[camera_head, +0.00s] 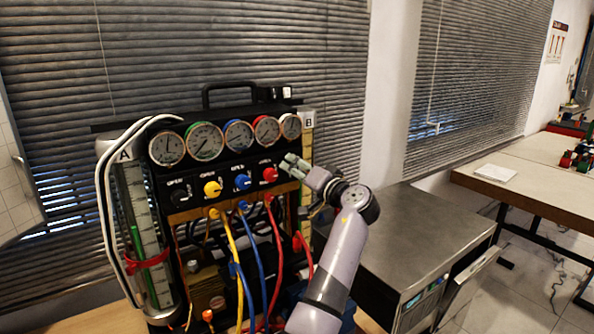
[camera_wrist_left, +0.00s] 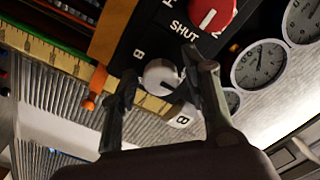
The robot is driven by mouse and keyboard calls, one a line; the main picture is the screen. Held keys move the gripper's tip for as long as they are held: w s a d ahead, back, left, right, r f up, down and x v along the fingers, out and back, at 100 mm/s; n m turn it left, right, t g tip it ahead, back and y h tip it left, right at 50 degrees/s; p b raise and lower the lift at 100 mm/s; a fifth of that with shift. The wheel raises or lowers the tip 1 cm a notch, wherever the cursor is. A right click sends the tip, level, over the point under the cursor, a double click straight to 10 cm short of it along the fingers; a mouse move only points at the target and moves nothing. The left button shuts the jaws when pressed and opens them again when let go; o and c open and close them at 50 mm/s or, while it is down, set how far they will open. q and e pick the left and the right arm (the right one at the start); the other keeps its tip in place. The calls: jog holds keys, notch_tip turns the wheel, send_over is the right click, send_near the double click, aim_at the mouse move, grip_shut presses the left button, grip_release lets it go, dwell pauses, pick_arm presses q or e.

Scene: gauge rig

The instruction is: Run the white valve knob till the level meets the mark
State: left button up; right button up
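The white valve knob (camera_wrist_left: 161,76) shows in the left wrist view on the black panel, beside a letter B. My left gripper (camera_wrist_left: 163,68) is open, with its two fingers on either side of the knob; I cannot tell whether they touch it. In the head view my left gripper (camera_head: 290,166) is at the panel's right end and hides the knob. Tube A (camera_head: 128,190) stands at the rig's left with a green column (camera_head: 137,245) and a red band (camera_head: 150,260) across it. Tube B (camera_head: 307,140) is at the right, its lower part hidden by my gripper. My right gripper is out of view.
The red knob (camera_head: 269,174) is close left of my gripper, then blue (camera_head: 242,182), yellow (camera_head: 212,188) and black knobs (camera_head: 180,196). Several gauges (camera_head: 238,135) sit above. Coloured hoses (camera_head: 256,250) hang below. A metal-topped cabinet (camera_head: 410,230) stands to the right.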

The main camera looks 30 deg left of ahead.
pick_arm(q)
jog(key=shift+a, duration=0.1)
jog(key=c, duration=0.9)
grip_shut()
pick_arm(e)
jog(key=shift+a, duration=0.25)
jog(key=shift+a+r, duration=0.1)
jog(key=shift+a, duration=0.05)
pick_arm(q)
jog(key=m+p, duration=0.2)
jog(key=m, duration=0.1)
jog(key=shift+r+m, duration=0.1)
jog(key=shift+m, duration=0.3)
jog(key=m+p, duration=0.3)
jog(key=m, duration=0.1)
jog(key=shift+m, duration=0.3)
jog(key=m+p, duration=0.5)
jog(key=m, duration=0.1)
jog(key=shift+m+p, duration=1.5)
jog(key=shift+m, duration=0.3)
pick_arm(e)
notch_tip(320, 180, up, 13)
pick_arm(q)
jog(key=shift+f, duration=0.2)
